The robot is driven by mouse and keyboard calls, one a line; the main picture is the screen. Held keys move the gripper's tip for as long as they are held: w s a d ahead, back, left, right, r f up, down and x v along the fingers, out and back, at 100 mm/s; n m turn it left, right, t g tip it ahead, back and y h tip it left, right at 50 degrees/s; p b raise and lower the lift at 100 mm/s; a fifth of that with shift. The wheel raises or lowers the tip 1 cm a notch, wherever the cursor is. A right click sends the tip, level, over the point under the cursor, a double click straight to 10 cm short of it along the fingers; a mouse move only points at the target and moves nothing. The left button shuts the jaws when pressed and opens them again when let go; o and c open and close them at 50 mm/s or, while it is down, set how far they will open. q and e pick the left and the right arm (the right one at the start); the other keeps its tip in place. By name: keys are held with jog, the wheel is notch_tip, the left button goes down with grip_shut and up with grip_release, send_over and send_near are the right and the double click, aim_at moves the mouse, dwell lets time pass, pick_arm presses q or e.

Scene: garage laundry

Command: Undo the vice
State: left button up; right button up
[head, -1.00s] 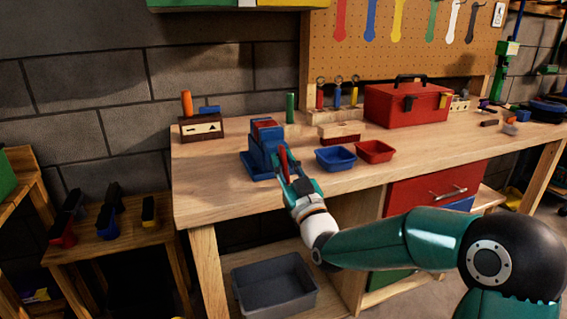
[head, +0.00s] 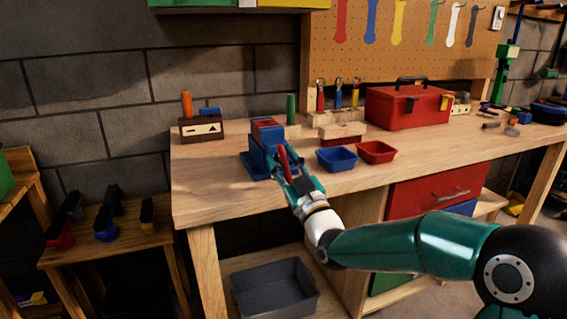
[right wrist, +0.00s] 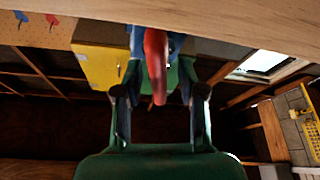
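The blue vice (head: 259,164) stands near the front edge of the wooden workbench, with red on its top. Its red handle (head: 283,160) is on the front side, facing my right gripper (head: 289,178). In the right wrist view the red handle (right wrist: 156,62) hangs between the two fingers of my right gripper (right wrist: 159,92). The fingers stand apart, with a gap on each side of the handle. The vice body is mostly hidden behind the handle there. My left gripper is not in view.
On the workbench (head: 225,200), a blue bin (head: 337,158) and a red bin (head: 376,152) stand right of the vice. A brown block (head: 201,130) is behind left, a red toolbox (head: 400,107) behind right. The bench's front left is clear.

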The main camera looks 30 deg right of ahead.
jog(key=shift+s, duration=0.1)
jog(key=v, duration=1.2)
